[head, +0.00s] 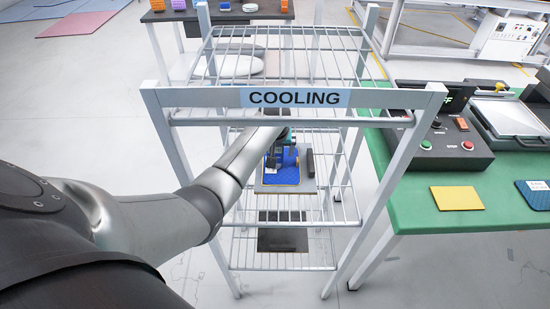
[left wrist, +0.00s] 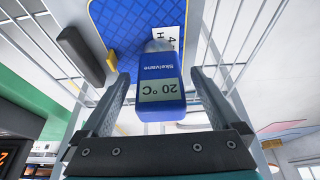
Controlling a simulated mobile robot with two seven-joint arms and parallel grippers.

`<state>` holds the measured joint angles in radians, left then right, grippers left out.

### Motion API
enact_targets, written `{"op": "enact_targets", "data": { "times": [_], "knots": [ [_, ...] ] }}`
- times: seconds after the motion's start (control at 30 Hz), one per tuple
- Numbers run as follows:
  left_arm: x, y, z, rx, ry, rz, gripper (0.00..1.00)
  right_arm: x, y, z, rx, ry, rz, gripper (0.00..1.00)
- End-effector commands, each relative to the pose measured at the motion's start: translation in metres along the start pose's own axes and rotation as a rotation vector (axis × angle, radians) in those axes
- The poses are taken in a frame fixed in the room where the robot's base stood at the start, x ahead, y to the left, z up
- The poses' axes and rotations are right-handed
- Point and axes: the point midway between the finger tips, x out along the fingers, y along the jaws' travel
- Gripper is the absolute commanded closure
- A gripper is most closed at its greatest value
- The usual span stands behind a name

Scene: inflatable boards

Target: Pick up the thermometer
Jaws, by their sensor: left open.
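The thermometer is a small blue box marked Skelvane with a grey display reading 20 °C (left wrist: 161,82). It shows in the left wrist view between the two fingers of my left gripper (left wrist: 160,76). The fingers are open, one on each side, with gaps visible between them and the box. A blue quilted board (left wrist: 125,22) lies behind the thermometer; it also shows on the rack in the head view (head: 283,178). In the head view my left gripper (head: 279,150) reaches into the rack above the board and partly hides this spot. My right gripper is not in view.
The rack has a COOLING sign (head: 294,98), wire shelves and upright posts close around my left arm. A black bar (head: 310,163) lies beside the board. A dark slab (head: 283,239) is lower down. A green table (head: 400,200) with a yellow board (head: 457,198) stands right.

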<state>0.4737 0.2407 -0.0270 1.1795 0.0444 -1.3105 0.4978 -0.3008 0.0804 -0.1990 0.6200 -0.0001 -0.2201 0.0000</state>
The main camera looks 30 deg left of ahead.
Motion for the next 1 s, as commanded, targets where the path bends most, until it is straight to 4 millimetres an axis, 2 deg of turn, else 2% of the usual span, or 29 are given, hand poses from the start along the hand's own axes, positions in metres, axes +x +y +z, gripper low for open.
{"op": "enact_targets", "data": {
  "times": [0.13,0.43,1.0],
  "knots": [
    [0.012,-0.0001,0.0002,0.0,0.0,0.0,0.03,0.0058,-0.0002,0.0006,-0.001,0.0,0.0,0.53],
    [0.0129,-0.0001,-0.0004,0.0,0.002,0.0,0.04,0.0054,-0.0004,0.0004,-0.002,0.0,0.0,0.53],
    [0.0129,-0.0001,0.0,0.0,0.001,0.0,0.68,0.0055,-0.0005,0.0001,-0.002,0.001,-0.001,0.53]
  ]
}}
